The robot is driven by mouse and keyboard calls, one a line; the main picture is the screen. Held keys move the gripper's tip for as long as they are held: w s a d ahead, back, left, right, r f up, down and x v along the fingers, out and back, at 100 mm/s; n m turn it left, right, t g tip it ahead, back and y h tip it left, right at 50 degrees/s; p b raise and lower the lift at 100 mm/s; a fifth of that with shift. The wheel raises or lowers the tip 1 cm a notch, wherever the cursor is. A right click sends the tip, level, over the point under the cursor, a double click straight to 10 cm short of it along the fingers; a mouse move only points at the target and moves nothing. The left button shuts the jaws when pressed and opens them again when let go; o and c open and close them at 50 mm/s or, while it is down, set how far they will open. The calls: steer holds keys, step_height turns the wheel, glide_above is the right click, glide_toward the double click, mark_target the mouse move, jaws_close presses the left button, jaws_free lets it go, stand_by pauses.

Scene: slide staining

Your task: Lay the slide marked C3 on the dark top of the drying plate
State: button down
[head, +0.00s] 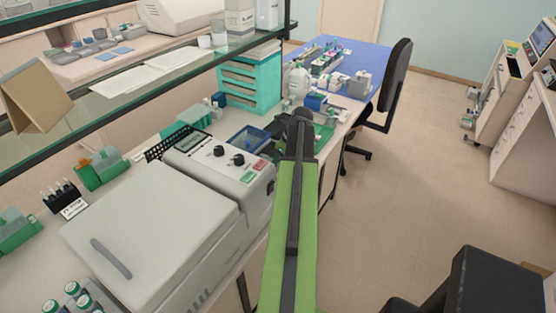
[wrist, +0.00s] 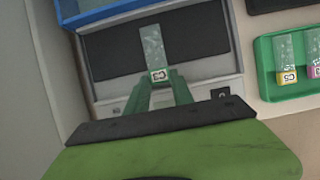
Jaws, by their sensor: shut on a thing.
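In the wrist view, my gripper (wrist: 162,80) is shut on the label end of a clear glass slide (wrist: 153,45) marked C3. The slide points away from my fingers, over the dark top of the drying plate (wrist: 108,58), which has a grey frame. I cannot tell whether the slide touches the dark top or is held a little above it. In the head view, my own arm covers the gripper and the slide.
A green tray (wrist: 270,78) right of the plate holds slides, one marked C5 (wrist: 288,62). A blue tray (wrist: 72,14) adjoins the plate's far left side. In the head view, a large grey machine (head: 150,225) fills the near bench.

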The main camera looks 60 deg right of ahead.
steer(key=c, duration=1)
jaws_free()
steer(key=p+v, duration=1.6)
steer(key=v, duration=0.1)
steer(key=shift+r, duration=0.15)
